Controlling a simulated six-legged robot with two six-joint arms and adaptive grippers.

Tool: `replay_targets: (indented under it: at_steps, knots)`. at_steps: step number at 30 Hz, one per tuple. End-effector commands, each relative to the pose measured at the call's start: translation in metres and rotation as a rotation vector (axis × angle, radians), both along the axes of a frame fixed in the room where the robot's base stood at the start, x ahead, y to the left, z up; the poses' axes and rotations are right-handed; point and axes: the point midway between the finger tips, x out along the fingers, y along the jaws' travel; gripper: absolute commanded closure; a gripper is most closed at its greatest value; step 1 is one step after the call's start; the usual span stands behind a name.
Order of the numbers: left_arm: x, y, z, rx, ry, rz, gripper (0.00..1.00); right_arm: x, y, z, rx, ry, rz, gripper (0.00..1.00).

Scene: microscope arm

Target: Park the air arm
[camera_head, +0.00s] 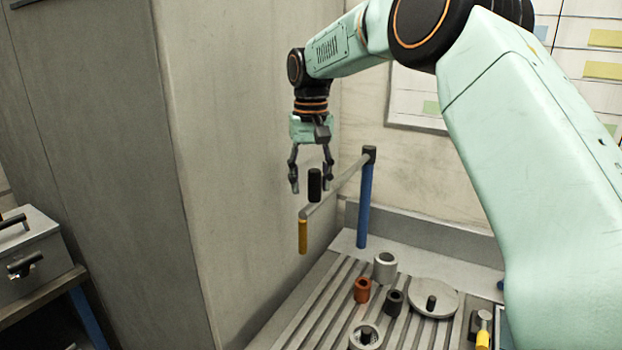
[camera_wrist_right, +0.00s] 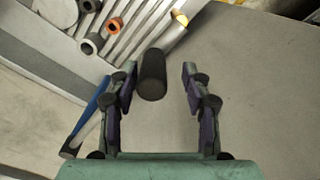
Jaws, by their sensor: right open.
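The air arm is a grey bar (camera_head: 336,187) on top of a blue post (camera_head: 365,203) at the back of the slatted bench. A yellow piece (camera_head: 302,236) hangs from its free end, and a black upright knob (camera_head: 314,185) stands near that end. My right gripper (camera_head: 310,188) is open around or just beside the knob. In the right wrist view the black knob (camera_wrist_right: 152,74) lies between the open fingers (camera_wrist_right: 160,85), with gaps on both sides. The blue post (camera_wrist_right: 90,116) shows at the left there. My left gripper is not in view.
On the slatted bench (camera_head: 316,302) stand a grey ring (camera_head: 384,266), an orange cylinder (camera_head: 362,290), a dark cylinder (camera_head: 393,302) and a round disc (camera_head: 434,297) with a peg. A grey wall panel (camera_head: 250,150) is close to the left of the arm. A grey toolbox (camera_head: 28,248) sits far left.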

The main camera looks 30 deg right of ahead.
Motion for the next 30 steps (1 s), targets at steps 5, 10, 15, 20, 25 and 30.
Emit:
replay_targets:
  at_steps: [5, 10, 15, 20, 25, 30]
  knots:
    - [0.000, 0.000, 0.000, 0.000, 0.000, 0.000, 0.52, 0.000, 0.000, -0.001, 0.000, 0.002, 0.000, 0.52]
    - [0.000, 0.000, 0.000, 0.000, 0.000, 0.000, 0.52, 0.001, 0.001, 0.009, -0.001, 0.001, 0.000, 0.52]
    - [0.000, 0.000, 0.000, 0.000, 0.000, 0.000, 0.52, 0.002, 0.001, 0.039, -0.002, -0.001, 0.000, 0.52]
    - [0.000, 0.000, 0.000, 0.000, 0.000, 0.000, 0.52, 0.002, 0.002, 0.074, -0.002, -0.001, 0.000, 0.52]
    - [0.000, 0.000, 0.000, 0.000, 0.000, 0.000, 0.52, 0.002, 0.002, 0.101, -0.002, 0.000, 0.000, 0.52]
    - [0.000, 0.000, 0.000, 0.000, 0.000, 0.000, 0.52, 0.002, 0.002, 0.115, -0.002, 0.001, 0.000, 0.52]
